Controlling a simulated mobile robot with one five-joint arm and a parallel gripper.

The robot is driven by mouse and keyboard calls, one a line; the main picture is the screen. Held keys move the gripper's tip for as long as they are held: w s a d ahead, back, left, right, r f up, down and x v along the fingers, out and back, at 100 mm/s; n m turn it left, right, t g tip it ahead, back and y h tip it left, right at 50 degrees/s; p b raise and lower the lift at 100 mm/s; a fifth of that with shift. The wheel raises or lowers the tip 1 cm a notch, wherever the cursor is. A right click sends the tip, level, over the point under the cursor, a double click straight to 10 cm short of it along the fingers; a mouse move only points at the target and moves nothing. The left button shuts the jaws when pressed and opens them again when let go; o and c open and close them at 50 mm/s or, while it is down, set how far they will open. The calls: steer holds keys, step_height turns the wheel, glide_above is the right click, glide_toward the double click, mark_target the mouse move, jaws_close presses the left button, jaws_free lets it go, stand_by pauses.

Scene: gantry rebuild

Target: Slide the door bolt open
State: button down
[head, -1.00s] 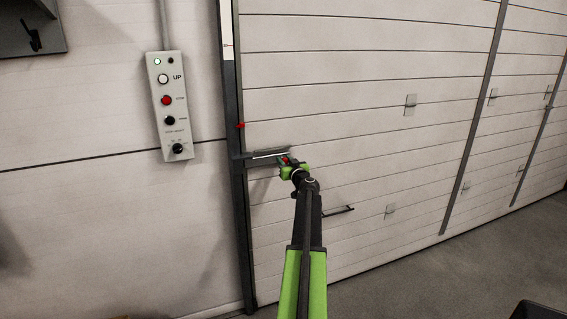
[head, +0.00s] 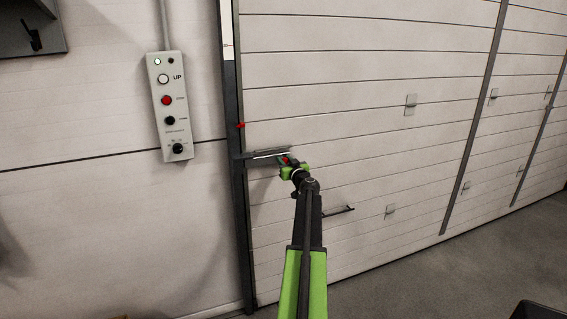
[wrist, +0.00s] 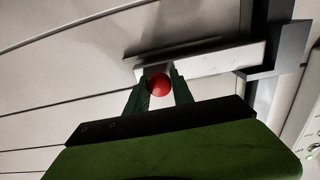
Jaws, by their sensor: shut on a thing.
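The door bolt (head: 262,155) is a pale bar lying across the left edge of the white sectional door, by the dark door post. In the wrist view the bolt bar (wrist: 215,62) runs to a grey bracket (wrist: 273,58) at the right. Its red knob (wrist: 158,85) sits between the two dark green fingers of my gripper (wrist: 158,92). My gripper is shut on the knob. In the head view my green gripper (head: 291,168) is at the bolt's right end, and only a little red shows there.
A grey control box (head: 170,106) with several buttons hangs on the wall left of the dark post (head: 237,200). A small red piece (head: 240,125) is on the post above the bolt. A dark handle (head: 338,211) sticks out lower right on the door.

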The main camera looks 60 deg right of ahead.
steer(key=s+d, duration=0.1)
steer(key=d, duration=0.1)
steer(key=s+d, duration=0.2)
steer(key=shift+s+d, duration=0.3)
steer(key=shift+d, duration=0.1)
steer(key=c, duration=1.1)
jaws_free()
steer(key=v, duration=1.7)
steer(key=shift+s+a, duration=0.1)
steer(key=shift+a, duration=0.1)
